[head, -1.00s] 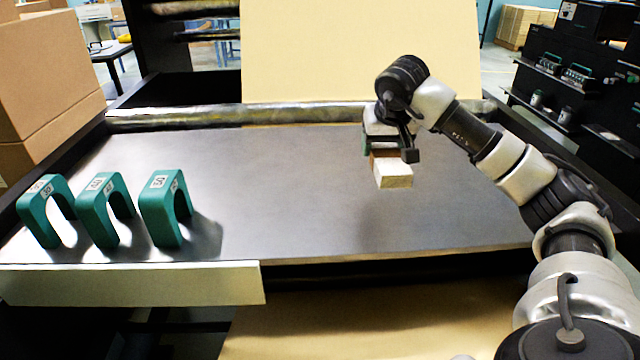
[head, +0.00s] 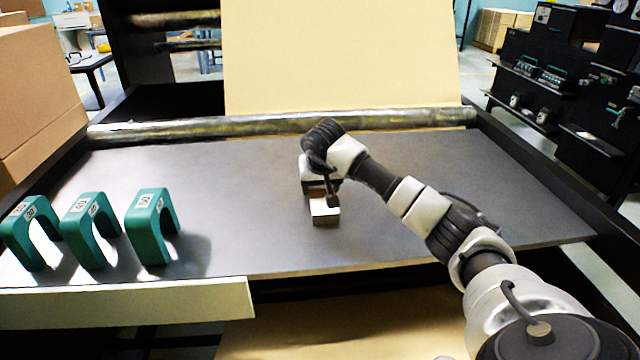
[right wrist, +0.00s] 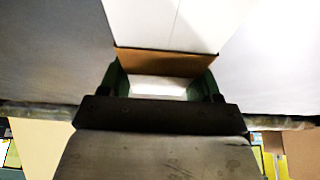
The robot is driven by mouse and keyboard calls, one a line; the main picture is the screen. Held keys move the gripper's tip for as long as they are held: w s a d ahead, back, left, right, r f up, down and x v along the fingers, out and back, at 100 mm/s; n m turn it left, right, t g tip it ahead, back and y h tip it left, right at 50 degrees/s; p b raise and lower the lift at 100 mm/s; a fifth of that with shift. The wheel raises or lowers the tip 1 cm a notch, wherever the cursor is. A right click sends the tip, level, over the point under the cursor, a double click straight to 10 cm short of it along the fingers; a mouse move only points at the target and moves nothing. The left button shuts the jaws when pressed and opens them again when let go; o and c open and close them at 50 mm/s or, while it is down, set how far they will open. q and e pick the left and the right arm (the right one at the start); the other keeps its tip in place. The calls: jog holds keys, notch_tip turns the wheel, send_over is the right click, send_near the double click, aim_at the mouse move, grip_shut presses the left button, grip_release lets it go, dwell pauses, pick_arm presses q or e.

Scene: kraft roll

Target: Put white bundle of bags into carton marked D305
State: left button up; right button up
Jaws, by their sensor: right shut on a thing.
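The white bundle (head: 325,213) is a small block with a brown band, in my right gripper (head: 320,190) over the middle of the dark table. In the right wrist view the bundle's white face (right wrist: 175,22) and brown band show between the green fingers of my right gripper (right wrist: 162,82), which is shut on it. I cannot tell whether the bundle touches the table top. No carton with a readable D305 mark shows. My left gripper is out of view.
Several green arches (head: 152,228) with number labels stand at the table's left. A long pale strip (head: 130,305) runs along its front left edge. Plain brown cartons (head: 40,90) are stacked at far left. A metal roller (head: 270,123) crosses the back. The table's right part is clear.

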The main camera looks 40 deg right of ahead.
jog(key=o, duration=1.1)
jog(key=shift+c, duration=0.2)
